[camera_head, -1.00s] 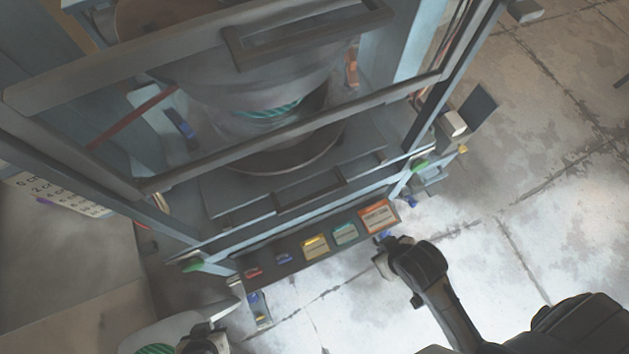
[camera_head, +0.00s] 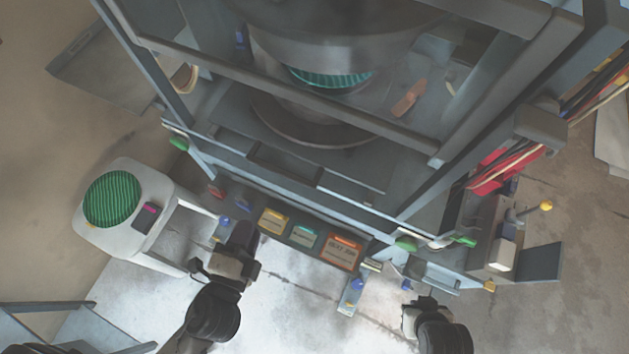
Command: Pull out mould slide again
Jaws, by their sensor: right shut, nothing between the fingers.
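The mould slide (camera_head: 340,183) is a flat dark plate with a rectangular handle slot at its front edge. It lies low in the press (camera_head: 330,32), under the round press head, behind the guard frame's bar. A green-striped disc (camera_head: 327,77) shows inside the press. My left gripper (camera_head: 240,238) is in front of the button panel's left part, apart from the slide; its finger opening is hidden. My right gripper (camera_head: 421,303) is shut and empty, in front of the press at the lower right. Neither gripper touches the slide.
The button panel (camera_head: 283,215) with coloured labels runs along the press front. A white stool (camera_head: 85,228) with a green-striped disc (camera_head: 111,199) stands left. A side box with a yellow-knobbed lever (camera_head: 546,206) stands right.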

